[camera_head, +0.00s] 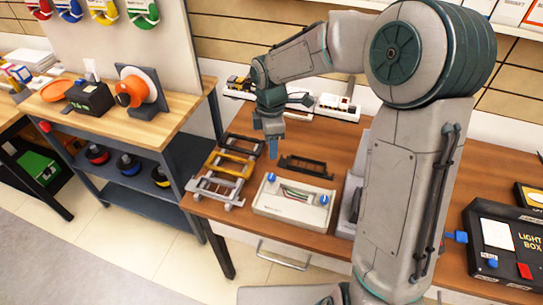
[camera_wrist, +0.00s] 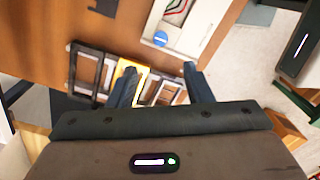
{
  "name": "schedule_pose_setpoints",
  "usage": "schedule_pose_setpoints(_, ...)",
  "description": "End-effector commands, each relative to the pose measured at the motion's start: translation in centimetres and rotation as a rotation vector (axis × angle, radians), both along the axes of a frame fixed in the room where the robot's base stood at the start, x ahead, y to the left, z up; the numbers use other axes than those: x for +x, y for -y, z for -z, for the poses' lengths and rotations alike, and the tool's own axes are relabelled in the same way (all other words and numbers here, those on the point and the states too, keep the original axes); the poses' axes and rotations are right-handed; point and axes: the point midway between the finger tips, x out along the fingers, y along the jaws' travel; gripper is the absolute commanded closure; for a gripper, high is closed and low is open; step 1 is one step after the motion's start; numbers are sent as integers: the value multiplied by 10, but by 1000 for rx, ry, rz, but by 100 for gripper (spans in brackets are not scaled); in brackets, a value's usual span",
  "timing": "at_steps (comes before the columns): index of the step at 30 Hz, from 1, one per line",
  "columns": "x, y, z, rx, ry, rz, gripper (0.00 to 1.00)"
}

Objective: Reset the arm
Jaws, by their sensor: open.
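My gripper (camera_head: 272,147) hangs at the end of my bent arm above the brown table (camera_head: 322,156). It points down and appears empty. In the wrist view my gripper (camera_wrist: 160,85) shows two dark blue-grey fingers spread apart with nothing held between them. Below the fingers lie several small frames, one of them a yellow frame (camera_wrist: 131,68). In the head view the yellow frame (camera_head: 231,163) lies just left of my gripper, and the gripper is apart from it.
A white tray with blue knobs (camera_head: 294,202) sits on the table below my gripper. A dark rack (camera_head: 306,167) lies behind it. A black light box (camera_head: 507,245) stands at the right. A wooden workbench (camera_head: 150,125) with a lower shelf stands at the left.

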Motion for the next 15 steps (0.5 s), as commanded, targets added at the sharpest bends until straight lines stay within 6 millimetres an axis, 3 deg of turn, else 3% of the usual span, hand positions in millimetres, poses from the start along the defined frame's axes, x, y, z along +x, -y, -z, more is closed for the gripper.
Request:
schedule_pose_setpoints(6, 0, 0, -16, 0, -1, -1, 54)
schedule_pose_setpoints(15, 0, 0, -17, 0, -1, -1, 54)
